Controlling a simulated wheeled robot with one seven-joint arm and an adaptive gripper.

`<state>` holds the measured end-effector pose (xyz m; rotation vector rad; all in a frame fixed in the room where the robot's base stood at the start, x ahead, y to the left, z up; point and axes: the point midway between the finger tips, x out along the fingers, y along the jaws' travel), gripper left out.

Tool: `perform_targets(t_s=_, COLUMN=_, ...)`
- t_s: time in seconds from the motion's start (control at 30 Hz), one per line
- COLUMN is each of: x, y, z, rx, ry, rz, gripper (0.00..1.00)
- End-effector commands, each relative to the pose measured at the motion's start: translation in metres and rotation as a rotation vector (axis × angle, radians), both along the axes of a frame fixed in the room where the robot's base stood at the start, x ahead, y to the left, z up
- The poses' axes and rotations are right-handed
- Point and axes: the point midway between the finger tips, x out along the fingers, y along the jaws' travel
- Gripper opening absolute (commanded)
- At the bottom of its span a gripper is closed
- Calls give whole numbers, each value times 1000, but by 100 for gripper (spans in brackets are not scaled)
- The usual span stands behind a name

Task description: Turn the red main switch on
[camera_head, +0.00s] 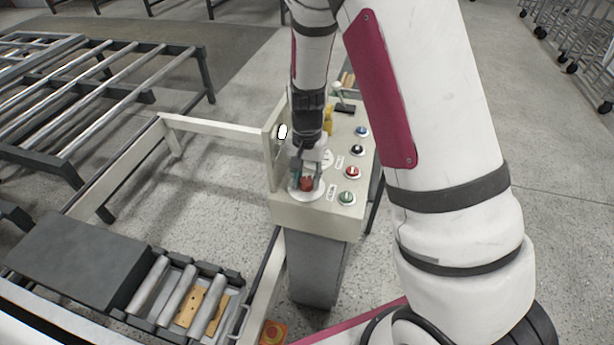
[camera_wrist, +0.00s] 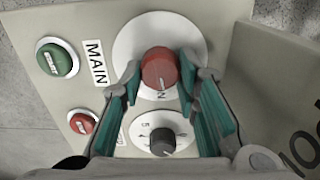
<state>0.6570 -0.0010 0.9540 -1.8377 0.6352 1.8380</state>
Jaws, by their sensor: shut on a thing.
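The red main switch (camera_wrist: 160,70) is a round red knob on a white disc, beside a "MAIN" label on the beige control panel. In the head view the red switch (camera_head: 306,184) is at the panel's near left, partly covered by my gripper. My gripper (camera_wrist: 160,73) has one finger on each side of the red knob and is shut on it. In the head view my gripper (camera_head: 304,175) comes down onto the switch from above. The knob's pointer mark is hard to make out, and part of the lettering on the disc is hidden.
A black dial (camera_wrist: 162,142) sits close to the switch. Green (camera_head: 346,198) and red (camera_head: 352,172) push buttons lie to the right, with black and blue ones behind. A raised plate edges the panel's left side. A roller conveyor (camera_head: 175,295) stands at lower left.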

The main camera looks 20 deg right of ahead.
Motion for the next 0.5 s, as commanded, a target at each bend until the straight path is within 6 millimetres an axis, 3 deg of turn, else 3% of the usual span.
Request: perform_targets(t_s=0.5, x=0, y=0, z=0, rx=1, ry=-1, rz=-195, gripper=1)
